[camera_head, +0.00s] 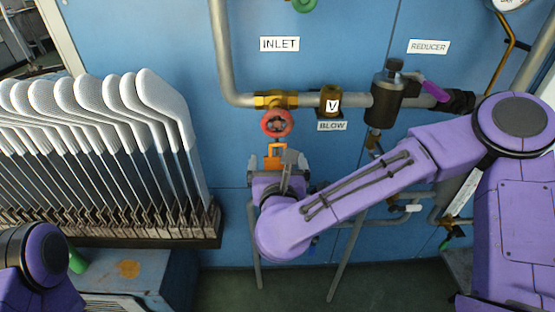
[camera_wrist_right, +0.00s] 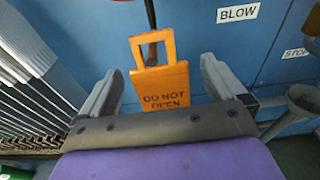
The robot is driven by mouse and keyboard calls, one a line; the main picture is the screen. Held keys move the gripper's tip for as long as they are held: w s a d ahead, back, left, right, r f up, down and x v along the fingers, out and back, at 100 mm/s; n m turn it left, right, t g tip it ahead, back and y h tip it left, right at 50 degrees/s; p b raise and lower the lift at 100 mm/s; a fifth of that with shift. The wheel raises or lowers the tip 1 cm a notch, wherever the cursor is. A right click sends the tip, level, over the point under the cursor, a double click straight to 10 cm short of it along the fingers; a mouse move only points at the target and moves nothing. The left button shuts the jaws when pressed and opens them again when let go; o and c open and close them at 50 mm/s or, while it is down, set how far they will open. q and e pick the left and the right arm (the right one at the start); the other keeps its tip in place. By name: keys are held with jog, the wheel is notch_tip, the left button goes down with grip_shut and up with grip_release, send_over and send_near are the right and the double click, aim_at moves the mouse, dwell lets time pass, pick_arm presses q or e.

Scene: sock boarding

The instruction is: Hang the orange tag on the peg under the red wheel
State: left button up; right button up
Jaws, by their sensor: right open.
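The red wheel (camera_head: 277,123) sits on the pipe valve against the blue wall. The orange tag (camera_head: 275,148) is just below it, upright, with its lower part hidden by my right gripper. In the right wrist view, the tag (camera_wrist_right: 165,85) reads "DO NOT OPEN", and a dark, peg-like piece (camera_wrist_right: 149,50) shows in its top loop. Whether the loop rests on it I cannot tell for sure. My right gripper (camera_wrist_right: 163,78) is open, its fingers apart on both sides of the tag with gaps showing. My left gripper is out of view.
A rack of several white sock boards (camera_head: 100,110) stands on the left. A brass fitting (camera_head: 330,98), a dark cylinder (camera_head: 384,100) and pipes (camera_head: 222,50) run along the wall. A blue bench (camera_head: 135,275) is at the lower left.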

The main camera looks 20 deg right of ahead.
jog(key=v, duration=0.5)
jog(key=shift+a, duration=0.1)
jog(key=a+f+n+g+y+b, duration=0.1)
jog(key=a+f+n+y+b, duration=0.15)
jog(key=f+n, duration=0.65)
jog(key=a+f+n+g+y+b, duration=0.1)
jog(key=a+f+n+y+b, duration=0.2)
jog(key=f+n, duration=0.6)
jog(key=s+d+f+n+g, duration=0.2)
jog(key=d+f+n, duration=0.15)
jog(key=f, duration=0.25)
jog(key=s+d+f+n+g, duration=0.2)
jog(key=s+f+n, duration=0.1)
jog(key=f+n, duration=0.25)
jog(key=s+d+f+n+g+h, duration=0.5)
jog(key=s+d+f+n+g, duration=0.1)
jog(key=s+d+f, duration=1.2)
notch_tip(320, 180, up, 16)
jog(key=p, duration=1.4)
jog(key=shift+s+a+m, duration=0.3)
jog(key=shift+s+a, duration=0.1)
jog(key=shift+s, duration=0.05)
